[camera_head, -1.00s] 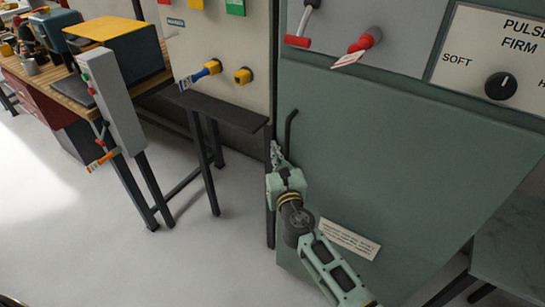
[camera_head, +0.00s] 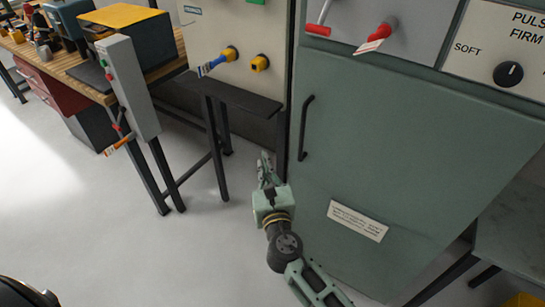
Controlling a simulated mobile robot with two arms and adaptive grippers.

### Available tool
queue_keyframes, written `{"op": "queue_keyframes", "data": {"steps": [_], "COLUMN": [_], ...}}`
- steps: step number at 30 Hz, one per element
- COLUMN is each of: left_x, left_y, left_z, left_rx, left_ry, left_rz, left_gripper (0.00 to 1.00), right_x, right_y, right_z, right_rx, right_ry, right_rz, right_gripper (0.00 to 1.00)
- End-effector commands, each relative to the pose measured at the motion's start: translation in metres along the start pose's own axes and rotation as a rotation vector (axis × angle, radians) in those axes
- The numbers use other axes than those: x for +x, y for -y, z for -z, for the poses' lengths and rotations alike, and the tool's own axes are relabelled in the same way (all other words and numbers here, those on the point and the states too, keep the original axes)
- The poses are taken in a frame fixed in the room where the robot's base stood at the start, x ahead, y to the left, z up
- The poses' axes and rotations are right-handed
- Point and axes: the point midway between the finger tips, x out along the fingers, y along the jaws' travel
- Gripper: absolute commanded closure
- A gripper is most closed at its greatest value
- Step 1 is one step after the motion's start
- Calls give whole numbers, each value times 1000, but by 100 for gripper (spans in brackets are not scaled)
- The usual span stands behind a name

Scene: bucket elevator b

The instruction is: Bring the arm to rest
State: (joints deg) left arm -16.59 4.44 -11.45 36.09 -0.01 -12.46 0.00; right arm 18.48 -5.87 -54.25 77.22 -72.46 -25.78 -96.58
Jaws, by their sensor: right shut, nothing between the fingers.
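My right arm comes in from the bottom right, and its pale green right gripper (camera_head: 265,168) points up and away over the floor. The gripper is shut and empty. It shows just left of the lower left edge of the green cabinet (camera_head: 410,140), below the black handle (camera_head: 305,128), and apart from the handle in the picture. My left gripper is not in view.
A grey control post (camera_head: 128,90) and a wooden workbench (camera_head: 60,65) are at left. The floor (camera_head: 110,220) at lower left is clear.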

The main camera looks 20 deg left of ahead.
Motion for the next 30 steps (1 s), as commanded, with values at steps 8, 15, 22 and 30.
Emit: {"op": "queue_keyframes", "data": {"steps": [8, 15, 22, 30], "left_x": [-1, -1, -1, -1], "left_y": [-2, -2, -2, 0], "left_z": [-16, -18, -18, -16], "left_rx": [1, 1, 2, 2], "left_ry": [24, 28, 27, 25], "left_rz": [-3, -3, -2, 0], "left_gripper": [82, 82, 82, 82], "right_x": [-6, -30, -109, -255], "right_y": [-2, 43, 97, 134], "right_z": [7, 115, 265, 409], "right_rx": [17, 381, 954, 1590], "right_ry": [-13, -222, -449, -530], "right_rz": [5, 118, 404, 900], "right_gripper": [100, 100, 100, 100]}}
